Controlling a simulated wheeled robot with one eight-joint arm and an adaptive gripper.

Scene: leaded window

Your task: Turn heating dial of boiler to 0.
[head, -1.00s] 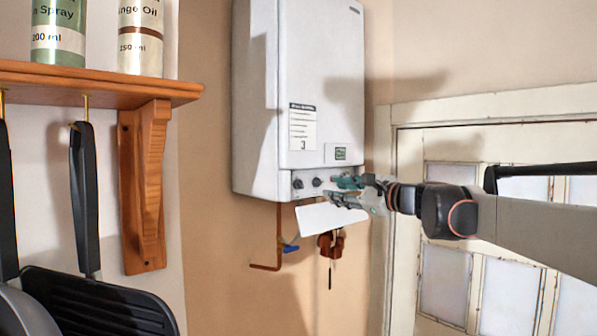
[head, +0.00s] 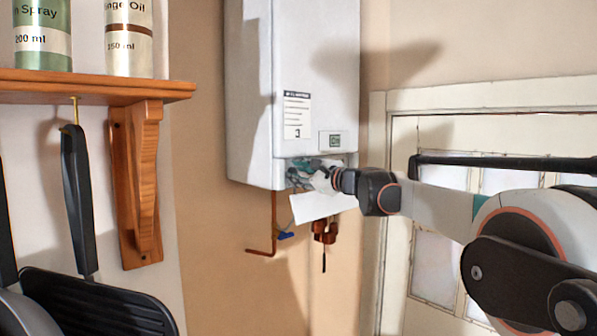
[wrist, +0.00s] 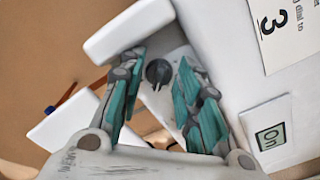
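The white boiler (head: 300,70) hangs on the wall in the head view. Its control strip at the bottom is mostly covered by my gripper (head: 306,172). In the wrist view a dark round dial (wrist: 158,72) with a pointer ridge sits between the two teal-padded fingers of my gripper (wrist: 157,80). The fingers are open, one on each side of the dial, with visible gaps to it. I cannot read any marks around the dial, or tell which of the boiler's dials it is. The other dials are hidden.
A boiler display (wrist: 270,137) reads "On", and a label (wrist: 285,28) shows a large 3. A white flap (head: 322,206) juts out below the control strip, near copper pipes (head: 325,232). A wooden shelf (head: 95,88) is at left, a window (head: 435,265) at right.

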